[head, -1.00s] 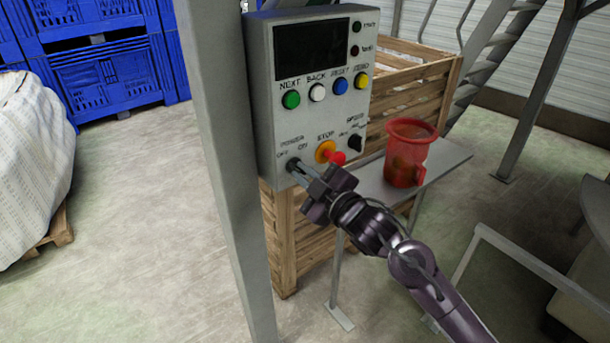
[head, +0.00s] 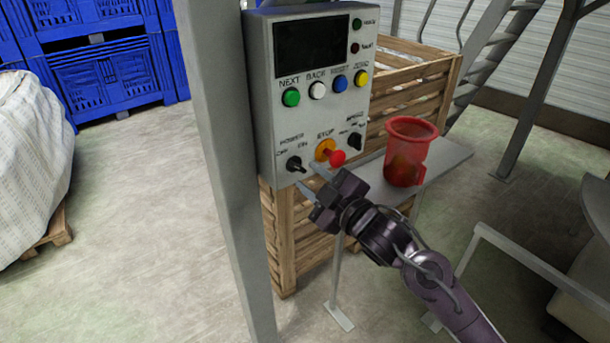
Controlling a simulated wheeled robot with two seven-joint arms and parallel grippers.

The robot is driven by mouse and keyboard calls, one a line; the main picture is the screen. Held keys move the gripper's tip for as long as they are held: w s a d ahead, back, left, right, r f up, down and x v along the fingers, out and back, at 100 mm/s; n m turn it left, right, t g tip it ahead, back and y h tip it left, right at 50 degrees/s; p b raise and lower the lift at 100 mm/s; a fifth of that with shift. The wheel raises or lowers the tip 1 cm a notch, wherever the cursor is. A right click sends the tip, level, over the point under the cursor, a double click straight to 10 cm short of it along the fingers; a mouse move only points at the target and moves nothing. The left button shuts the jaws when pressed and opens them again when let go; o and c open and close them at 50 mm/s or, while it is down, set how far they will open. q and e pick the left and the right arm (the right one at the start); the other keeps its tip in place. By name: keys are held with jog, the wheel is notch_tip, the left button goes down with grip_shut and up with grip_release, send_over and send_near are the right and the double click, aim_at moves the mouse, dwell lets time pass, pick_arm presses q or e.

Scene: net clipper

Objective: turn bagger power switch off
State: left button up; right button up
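The bagger control box (head: 268,130) is grey and fixed beside a grey post. Its power switch (head: 294,164) is a small dark knob at the lower left of the panel, under the POWER, OFF and ON labels. I cannot tell for sure which label it points to. My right gripper (head: 308,175) is just below and right of the switch, its two thin grey fingers apart with nothing between them. It looks clear of the knob. My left gripper is not in the head view.
The orange and red STOP button (head: 325,150) is close above the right gripper. A red jug (head: 408,152) stands on a grey shelf (head: 445,160) to the right. A wooden crate (head: 285,235) is behind the box. The grey post (head: 225,150) borders it on the left.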

jog(key=v, duration=0.5)
jog(key=shift+b, duration=0.35)
